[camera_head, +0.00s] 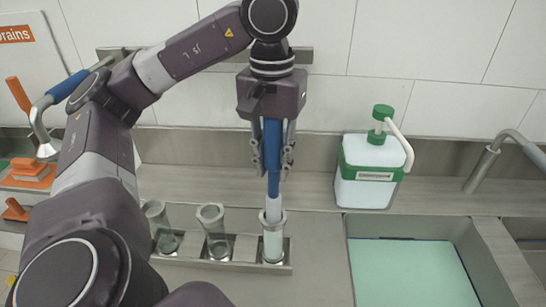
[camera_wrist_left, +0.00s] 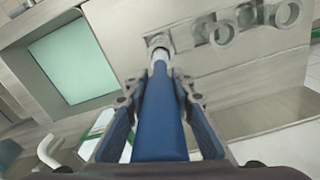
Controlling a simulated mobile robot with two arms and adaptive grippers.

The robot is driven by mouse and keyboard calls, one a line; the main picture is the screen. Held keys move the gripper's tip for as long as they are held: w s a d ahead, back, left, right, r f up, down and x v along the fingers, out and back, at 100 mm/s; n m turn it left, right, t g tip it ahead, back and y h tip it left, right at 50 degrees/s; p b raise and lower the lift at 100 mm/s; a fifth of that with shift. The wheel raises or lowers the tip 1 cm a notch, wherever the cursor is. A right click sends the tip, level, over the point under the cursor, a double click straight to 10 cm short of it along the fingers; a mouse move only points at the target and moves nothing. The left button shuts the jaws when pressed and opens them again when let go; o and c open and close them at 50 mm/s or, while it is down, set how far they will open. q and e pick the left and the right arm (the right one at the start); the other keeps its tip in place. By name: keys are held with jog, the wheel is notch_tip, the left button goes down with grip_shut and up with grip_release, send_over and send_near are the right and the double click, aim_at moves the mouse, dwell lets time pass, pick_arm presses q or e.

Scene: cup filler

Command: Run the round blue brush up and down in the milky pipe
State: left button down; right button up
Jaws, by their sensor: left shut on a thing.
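My left gripper (camera_head: 272,160) is shut on the blue handle of the round brush (camera_head: 273,180), which points straight down. The brush's pale lower part enters the mouth of the milky pipe (camera_head: 273,243), the rightmost of the glass pipes in the metal rack; its lower end is hidden inside. In the left wrist view the blue brush (camera_wrist_left: 160,110) runs between the fingers to the pipe mouth (camera_wrist_left: 158,41). My right gripper is not in view.
Two clear glass pipes (camera_head: 213,232) (camera_head: 157,222) stand left in the same rack (camera_head: 240,250). A white and green pump container (camera_head: 369,172) stands right, behind a sink with a mint-green bottom (camera_head: 412,272). A tap (camera_head: 483,168) is further right. Orange brushes (camera_head: 30,175) lie left.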

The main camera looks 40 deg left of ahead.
aim_at(273, 197)
pick_arm(q)
notch_tip(273, 197, down, 5)
jog(key=b, duration=0.4)
notch_tip(273, 197, down, 4)
jog(key=b, duration=0.3)
jog(key=shift+r, duration=0.4)
jog(key=shift+r+p, duration=0.6)
jog(key=shift+p, duration=0.05)
notch_tip(273, 197, up, 7)
jog(key=p, duration=0.7)
jog(key=shift+r+p, duration=0.15)
jog(key=shift+p, duration=0.2)
jog(key=shift+f, duration=0.25)
